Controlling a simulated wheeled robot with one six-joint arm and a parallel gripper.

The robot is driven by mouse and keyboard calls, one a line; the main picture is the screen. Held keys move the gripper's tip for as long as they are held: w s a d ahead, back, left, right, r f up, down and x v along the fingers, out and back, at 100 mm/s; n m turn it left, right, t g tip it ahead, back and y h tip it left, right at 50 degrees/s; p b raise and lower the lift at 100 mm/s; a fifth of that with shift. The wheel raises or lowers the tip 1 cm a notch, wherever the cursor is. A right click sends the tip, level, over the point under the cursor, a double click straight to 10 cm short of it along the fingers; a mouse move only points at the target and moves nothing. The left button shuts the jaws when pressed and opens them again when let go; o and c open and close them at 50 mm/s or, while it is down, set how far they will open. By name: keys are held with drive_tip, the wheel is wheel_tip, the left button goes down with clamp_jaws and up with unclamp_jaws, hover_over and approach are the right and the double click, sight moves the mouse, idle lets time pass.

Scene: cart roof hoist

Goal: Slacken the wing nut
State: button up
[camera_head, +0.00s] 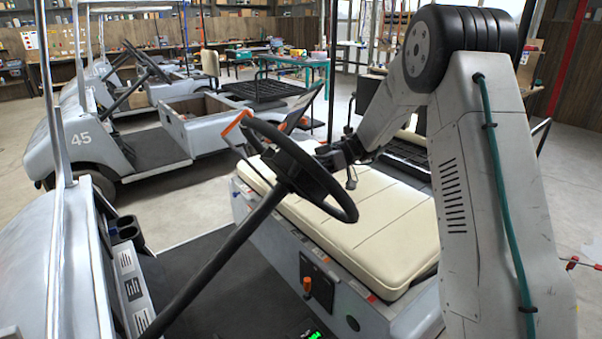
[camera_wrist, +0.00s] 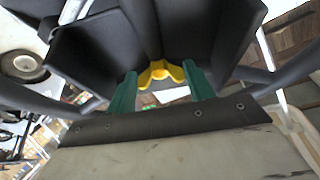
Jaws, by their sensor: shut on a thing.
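The yellow wing nut (camera_wrist: 158,72) shows in the wrist view at the foot of a dark upright bar, between two wide black panels. My gripper (camera_wrist: 162,80) has green fingertips, one on each side of the nut, and is shut on its wings. In the head view my gripper (camera_head: 338,154) is beyond the steering wheel, above the cream seat. The wing nut cannot be made out there, as the wheel and my wrist crowd that spot.
The black steering wheel (camera_head: 345,205) and its slanting column stand close in front of my gripper. The cream seat (camera_head: 375,235) lies below. A second cart (camera_head: 90,137) marked 45 stands at left, with open floor between the carts. Benches line the back.

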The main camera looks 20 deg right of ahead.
drive_tip(key=o, duration=1)
drive_tip(key=shift+d, duration=0.1)
drive_tip(key=v, duration=0.7)
drive_tip(key=shift+d, duration=0.4)
